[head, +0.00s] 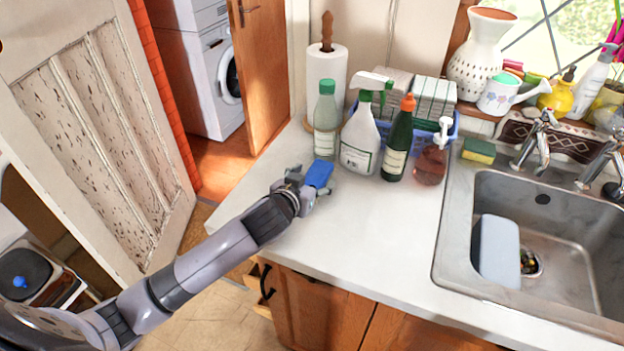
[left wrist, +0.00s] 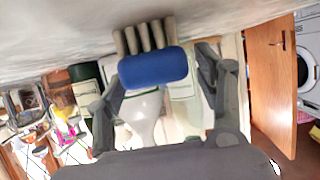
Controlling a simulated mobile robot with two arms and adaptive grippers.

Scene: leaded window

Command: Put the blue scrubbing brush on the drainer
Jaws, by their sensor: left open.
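The blue scrubbing brush (head: 318,174) is on the white worktop near its left end, in front of the bottles. In the left wrist view the brush (left wrist: 152,68) shows its blue back, with pale bristles against the worktop. My left gripper (head: 308,184) is at the brush. Its fingers (left wrist: 158,78) are open, one to each side of the brush, with visible gaps. The steel sink (head: 453,225) is at the right. I cannot clearly pick out a separate drainer; a steel ledge borders the basin. My right gripper is not in view.
Behind the brush stand a pale green bottle (head: 325,120), a white spray bottle (head: 360,145), a dark green bottle (head: 398,145) and a pink soap dispenser (head: 430,163). A sponge (head: 479,150) lies by the taps. The worktop (head: 380,235) between brush and sink is clear.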

